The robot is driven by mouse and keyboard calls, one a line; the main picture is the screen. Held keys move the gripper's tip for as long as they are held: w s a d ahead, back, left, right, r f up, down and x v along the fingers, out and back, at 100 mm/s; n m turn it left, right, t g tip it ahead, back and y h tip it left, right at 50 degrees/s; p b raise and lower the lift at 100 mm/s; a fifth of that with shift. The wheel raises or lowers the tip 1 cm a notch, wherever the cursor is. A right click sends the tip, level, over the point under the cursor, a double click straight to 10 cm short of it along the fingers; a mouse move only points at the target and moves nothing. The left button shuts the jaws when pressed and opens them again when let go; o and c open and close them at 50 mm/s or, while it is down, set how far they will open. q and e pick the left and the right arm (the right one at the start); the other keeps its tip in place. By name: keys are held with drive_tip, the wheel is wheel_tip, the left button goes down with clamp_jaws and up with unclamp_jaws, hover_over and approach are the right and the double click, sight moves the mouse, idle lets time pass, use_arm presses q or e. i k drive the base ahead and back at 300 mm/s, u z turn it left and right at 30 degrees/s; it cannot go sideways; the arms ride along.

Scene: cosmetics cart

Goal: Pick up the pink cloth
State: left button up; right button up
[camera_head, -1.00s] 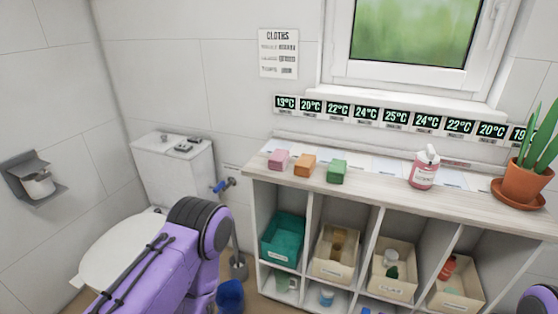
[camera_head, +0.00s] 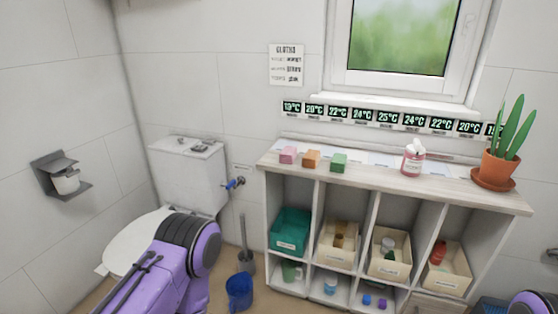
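The pink cloth (camera_head: 288,156) is a small folded block at the left end of the top of the wooden shelf unit (camera_head: 450,184). An orange cloth (camera_head: 311,159) and a green cloth (camera_head: 339,163) lie in a row to its right, with small gaps between. Nothing touches or covers the pink cloth. My purple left arm comes in at the lower left, in front of the toilet, but its gripper is out of view. Only a small piece of my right arm shows at the lower right corner; that gripper is also out of view.
A pink pump bottle (camera_head: 413,160) and a potted plant (camera_head: 500,167) stand further right on the shelf top. The toilet (camera_head: 190,175) stands left of the shelf. A blue bucket (camera_head: 239,291) and toilet brush (camera_head: 244,255) are on the floor.

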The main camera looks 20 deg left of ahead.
sight(288, 155)
drive_tip(key=u, duration=0.7)
drive_tip(key=i, duration=0.35)
drive_tip(key=u, duration=0.05)
